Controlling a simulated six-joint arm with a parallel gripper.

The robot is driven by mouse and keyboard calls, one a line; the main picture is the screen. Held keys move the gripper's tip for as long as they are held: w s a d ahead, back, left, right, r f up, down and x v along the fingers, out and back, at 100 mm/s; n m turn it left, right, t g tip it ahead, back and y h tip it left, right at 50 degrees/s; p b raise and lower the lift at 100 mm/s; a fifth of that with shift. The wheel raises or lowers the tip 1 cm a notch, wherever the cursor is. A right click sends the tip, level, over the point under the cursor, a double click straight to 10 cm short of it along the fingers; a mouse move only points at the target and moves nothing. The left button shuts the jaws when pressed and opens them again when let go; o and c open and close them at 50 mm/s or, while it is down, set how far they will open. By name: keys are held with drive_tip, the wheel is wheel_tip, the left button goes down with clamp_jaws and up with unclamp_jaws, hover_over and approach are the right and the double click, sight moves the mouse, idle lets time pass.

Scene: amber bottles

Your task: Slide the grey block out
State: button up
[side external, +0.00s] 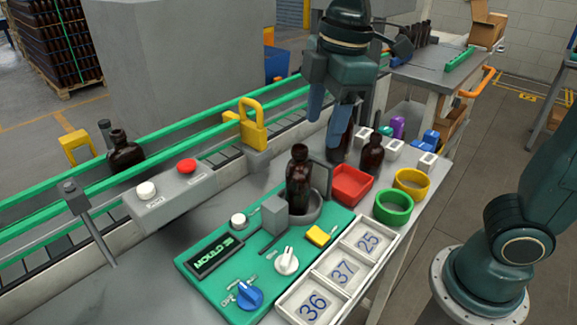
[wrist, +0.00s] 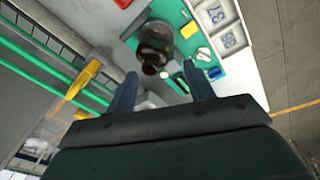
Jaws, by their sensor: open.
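The grey block (side external: 275,214) sits in a dark slot on the green board (side external: 213,287), against the front left of a round grey holder (side external: 313,214). A brown bottle (side external: 299,178) stands upright in that holder, and it also shows in the wrist view (wrist: 156,40). My gripper (side external: 326,118) is open and empty, with its blue fingers above and behind the bottle, apart from the block. Both fingers show in the wrist view (wrist: 162,95), where I cannot make out the block clearly.
A white knob (side external: 286,261), a blue knob (side external: 249,295) and a yellow piece (side external: 319,236) are on the board. A red tray (side external: 351,184), green ring (side external: 393,207) and numbered white tray (side external: 391,236) lie to the right. A yellow clamp (side external: 252,126) stands by the conveyor.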

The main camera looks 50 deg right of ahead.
sight(274, 203)
drive_tip(key=w+a+f+n+g, duration=0.1)
drive_tip(key=w+a+n, duration=0.2)
drive_tip(key=a+n, duration=0.2)
drive_tip(key=shift+w+a+f+g+h, duration=0.3)
drive_tip(key=shift+w+a, duration=0.1)
drive_tip(key=shift+a, duration=0.75)
drive_tip(key=shift+f, duration=0.15)
wheel_tip(274, 203, down, 14)
drive_tip(key=shift+r, duration=0.25)
